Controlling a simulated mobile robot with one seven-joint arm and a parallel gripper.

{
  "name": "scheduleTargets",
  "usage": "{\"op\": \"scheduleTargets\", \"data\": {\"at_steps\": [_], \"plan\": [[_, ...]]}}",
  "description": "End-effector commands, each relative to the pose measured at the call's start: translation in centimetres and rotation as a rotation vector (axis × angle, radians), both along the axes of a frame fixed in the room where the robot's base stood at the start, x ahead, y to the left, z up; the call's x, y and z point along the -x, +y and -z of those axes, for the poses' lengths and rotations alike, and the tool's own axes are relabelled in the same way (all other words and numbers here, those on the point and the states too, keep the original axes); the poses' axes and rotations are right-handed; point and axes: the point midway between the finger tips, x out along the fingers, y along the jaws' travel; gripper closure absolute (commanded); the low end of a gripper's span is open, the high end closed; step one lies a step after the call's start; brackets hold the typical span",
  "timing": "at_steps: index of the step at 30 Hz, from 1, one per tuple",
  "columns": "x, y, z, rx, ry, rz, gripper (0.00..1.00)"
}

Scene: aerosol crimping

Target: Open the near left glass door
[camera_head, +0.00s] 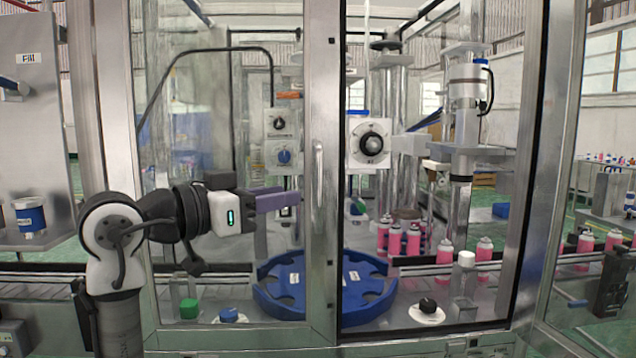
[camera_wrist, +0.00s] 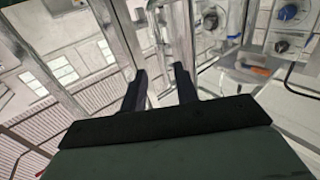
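The near left glass door (camera_head: 225,325) is a clear pane in a metal frame and looks shut, its right stile against the neighbouring panel. Its handle (camera_head: 318,175) is a slim vertical metal bar on that right stile. My gripper (camera_head: 298,198) points right in front of the pane, with its purple fingertips just left of the handle. In the wrist view the two dark fingers of my gripper (camera_wrist: 160,86) are apart with nothing between them. Shiny metal bars show beyond the fingertips there; I cannot tell which is the handle.
Behind the glass stand a blue round turntable (camera_head: 350,315), a white dial unit (camera_head: 370,142) and several pink cans (camera_head: 413,242). A metal frame post (camera_head: 545,170) stands at the right. A grey panel marked Fill (camera_head: 35,130) is at the far left.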

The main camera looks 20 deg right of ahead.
Motion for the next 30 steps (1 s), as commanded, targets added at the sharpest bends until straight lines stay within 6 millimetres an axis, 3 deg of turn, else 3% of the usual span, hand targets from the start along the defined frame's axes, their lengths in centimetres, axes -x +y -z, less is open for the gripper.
{"op": "scheduleTargets", "data": {"at_steps": [6, 12, 25, 30], "plan": [[-1.4, -4.5, -0.2, 0.000, 0.001, 0.001, 0.70], [-2.3, -7.1, -0.1, 0.000, 0.000, 0.000, 0.70], [-2.6, -8.1, 0.0, 0.001, -0.001, -0.002, 0.70], [-2.6, -8.1, 0.0, 0.002, -0.002, -0.002, 0.91]]}}
